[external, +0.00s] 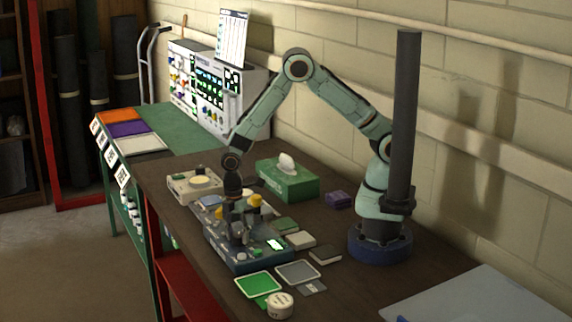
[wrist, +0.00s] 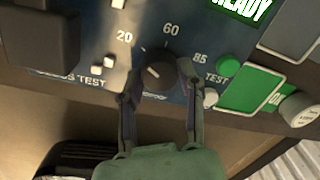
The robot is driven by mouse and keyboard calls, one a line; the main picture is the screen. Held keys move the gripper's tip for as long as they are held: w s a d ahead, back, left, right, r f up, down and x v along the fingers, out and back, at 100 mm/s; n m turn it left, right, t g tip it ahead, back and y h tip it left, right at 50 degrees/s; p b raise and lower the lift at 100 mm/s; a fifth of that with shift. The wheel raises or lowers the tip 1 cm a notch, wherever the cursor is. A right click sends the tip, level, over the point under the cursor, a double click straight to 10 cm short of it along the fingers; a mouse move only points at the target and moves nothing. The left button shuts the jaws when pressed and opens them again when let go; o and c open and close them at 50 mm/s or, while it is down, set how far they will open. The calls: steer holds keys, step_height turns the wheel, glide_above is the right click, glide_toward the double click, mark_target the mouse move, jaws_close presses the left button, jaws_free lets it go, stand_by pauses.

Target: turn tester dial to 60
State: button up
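The tester (external: 245,259) is a dark blue box on the bench, with a green lit screen that reads "READY" in the wrist view. Its dark round dial (wrist: 159,73) sits among the white marks 20, 60 and 85. A small pale mark shows on the dial, but its exact heading is too small to read. My gripper (wrist: 160,82) is open, one finger to the left of the dial and one to the right, with gaps visible. In the external view my gripper (external: 238,238) is low over the tester, partly lost among its parts.
A green button (wrist: 228,65) and a pale knob (wrist: 210,97) are right of the dial. A dark block (wrist: 40,35) stands at the left. Green (external: 258,284) and grey (external: 298,271) pads lie before the tester. A green tissue box (external: 288,182) stands behind.

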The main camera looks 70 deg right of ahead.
jaws_close()
steer(key=shift+m, duration=0.3)
steer(key=m, duration=0.5)
steer(key=shift+d+m, duration=0.1)
steer(key=shift+m, duration=0.2)
steer(key=m, duration=0.5)
steer(key=shift+m, duration=0.4)
steer(key=o, duration=0.8)
jaws_free()
